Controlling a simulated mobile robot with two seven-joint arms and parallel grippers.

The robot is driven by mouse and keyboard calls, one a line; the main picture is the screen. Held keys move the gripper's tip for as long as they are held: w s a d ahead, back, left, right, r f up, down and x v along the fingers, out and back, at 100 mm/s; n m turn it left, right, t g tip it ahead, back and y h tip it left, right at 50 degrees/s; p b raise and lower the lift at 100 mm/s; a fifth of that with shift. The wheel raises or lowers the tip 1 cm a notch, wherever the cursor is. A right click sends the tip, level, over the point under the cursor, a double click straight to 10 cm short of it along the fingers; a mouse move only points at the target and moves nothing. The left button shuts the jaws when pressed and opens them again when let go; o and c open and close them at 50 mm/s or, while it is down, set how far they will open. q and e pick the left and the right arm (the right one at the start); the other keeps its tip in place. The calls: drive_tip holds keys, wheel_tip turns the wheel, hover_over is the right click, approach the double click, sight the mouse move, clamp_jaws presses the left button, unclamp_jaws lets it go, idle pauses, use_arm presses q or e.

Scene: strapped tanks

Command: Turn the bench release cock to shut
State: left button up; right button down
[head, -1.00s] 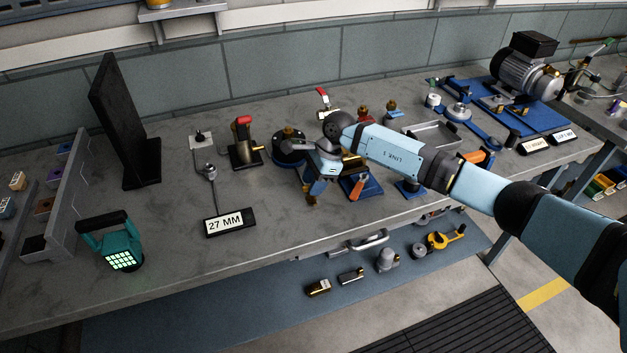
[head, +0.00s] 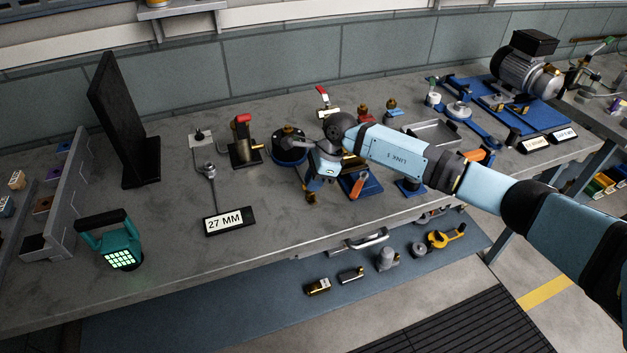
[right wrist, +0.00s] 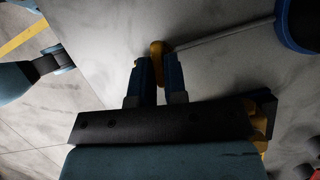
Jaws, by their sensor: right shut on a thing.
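My right gripper (head: 312,192) points down over the front part of the grey bench, in front of the round dark-blue gauge-like body (head: 289,147). In the right wrist view its two blue fingers (right wrist: 158,75) are shut on a small yellow, brass-like piece (right wrist: 157,47). A thin grey rod or pipe (right wrist: 220,33) runs from that piece to a round blue body at the right edge. The piece looks like the bench release cock's handle, but the gripper hides most of it and its turned position cannot be told. My left gripper is not in view.
An orange-handled part on a blue base (head: 362,184) stands close right of the gripper. A red-topped black block (head: 244,143), a "27 MM" sign (head: 229,220) and a lit green lamp (head: 112,243) stand to the left. The bench between sign and gripper is clear.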

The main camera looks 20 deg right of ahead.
drive_tip(key=m+t, duration=0.1)
drive_tip(key=m, duration=0.1)
drive_tip(key=shift+s+m, duration=0.1)
drive_tip(key=shift+m, duration=0.3)
drive_tip(key=m+t, duration=0.1)
drive_tip(key=m, duration=0.1)
drive_tip(key=shift+m+h, duration=0.3)
drive_tip(key=shift+m, duration=0.1)
drive_tip(key=m, duration=0.2)
drive_tip(key=shift+s+a+m+t+h, duration=0.1)
drive_tip(key=shift+a+m+t+h, duration=0.05)
drive_tip(key=shift+m+t+h, duration=0.2)
drive_tip(key=m+h, duration=0.1)
drive_tip(key=m, duration=0.1)
drive_tip(key=m+t+b, duration=0.1)
drive_tip(key=m, duration=0.1)
drive_tip(key=shift+a+h+b, duration=0.1)
drive_tip(key=shift+h+b, duration=0.2)
drive_tip(key=shift+h, duration=0.05)
drive_tip(key=shift+a+m+h+b, duration=0.1)
drive_tip(key=shift+m+h+b, duration=0.5)
drive_tip(key=shift+m, duration=1.15)
drive_tip(key=shift+r, duration=0.1)
drive_tip(key=c, duration=1.2)
unclamp_jaws()
drive_tip(key=shift+o, duration=0.2)
drive_tip(key=shift+s, duration=0.1)
